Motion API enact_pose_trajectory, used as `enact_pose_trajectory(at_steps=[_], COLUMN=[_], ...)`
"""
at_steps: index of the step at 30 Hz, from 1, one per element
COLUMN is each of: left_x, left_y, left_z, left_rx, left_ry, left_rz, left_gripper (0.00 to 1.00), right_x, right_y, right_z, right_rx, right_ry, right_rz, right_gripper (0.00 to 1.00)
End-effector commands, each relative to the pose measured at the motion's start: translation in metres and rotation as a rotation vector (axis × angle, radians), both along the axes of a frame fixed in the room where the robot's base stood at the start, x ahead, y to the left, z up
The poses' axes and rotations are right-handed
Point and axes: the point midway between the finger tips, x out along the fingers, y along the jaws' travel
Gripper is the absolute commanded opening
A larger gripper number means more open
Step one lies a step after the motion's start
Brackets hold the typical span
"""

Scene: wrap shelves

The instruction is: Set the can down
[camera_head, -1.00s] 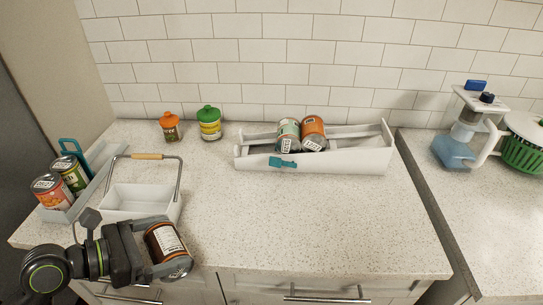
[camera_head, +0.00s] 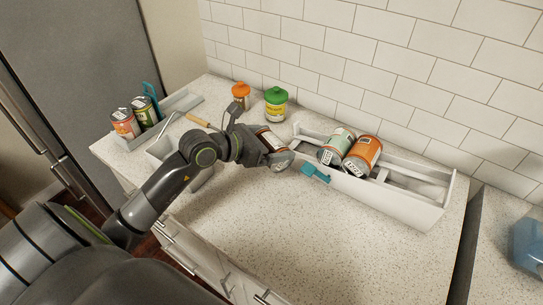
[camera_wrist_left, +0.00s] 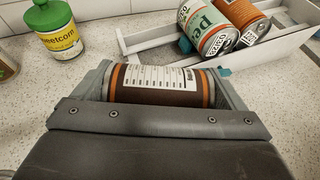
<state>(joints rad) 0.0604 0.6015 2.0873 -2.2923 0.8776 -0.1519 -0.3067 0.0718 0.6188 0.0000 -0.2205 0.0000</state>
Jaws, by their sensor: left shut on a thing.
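My left gripper (camera_head: 268,148) is shut on a brown can with orange bands and a white label (camera_wrist_left: 160,84). The can lies sideways between the fingers, and its end also shows in the head view (camera_head: 277,158). The gripper is over the counter, just left of the white tray (camera_head: 400,201). I cannot tell whether the can touches the counter. A green-labelled can (camera_head: 336,146) and an orange can (camera_head: 362,154) lie side by side in the tray's left part. My right gripper is not in view.
A green-lidded jar (camera_head: 276,104) and an orange-lidded jar (camera_head: 241,95) stand behind my gripper. The counter in front (camera_head: 300,235) is clear.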

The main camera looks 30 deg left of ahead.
Motion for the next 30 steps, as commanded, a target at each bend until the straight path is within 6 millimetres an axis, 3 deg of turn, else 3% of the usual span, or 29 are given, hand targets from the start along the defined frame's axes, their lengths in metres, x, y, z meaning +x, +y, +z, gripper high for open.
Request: enact_pose_trajectory(at_steps=[12, 25, 26, 27, 30], left_x=[0.0, 0.0, 0.0, 0.0, 0.0], left_y=[-0.001, -0.001, -0.001, -0.001, -0.001], left_z=[-0.05, -0.059, -0.06, -0.059, -0.059], left_rx=[-0.002, 0.0, 0.001, 0.001, 0.001], left_ry=[-0.001, -0.004, -0.001, -0.001, -0.001], left_rz=[-0.001, -0.003, -0.003, -0.003, -0.003], left_gripper=[0.6, 0.6, 0.94, 0.99, 1.0], right_x=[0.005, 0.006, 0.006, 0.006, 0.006], right_y=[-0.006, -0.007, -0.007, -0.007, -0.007], right_z=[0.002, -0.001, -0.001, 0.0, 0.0], right_rx=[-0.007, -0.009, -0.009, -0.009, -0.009], right_ry=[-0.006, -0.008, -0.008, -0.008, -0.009], right_rz=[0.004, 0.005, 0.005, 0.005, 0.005], right_gripper=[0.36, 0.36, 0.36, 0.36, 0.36])
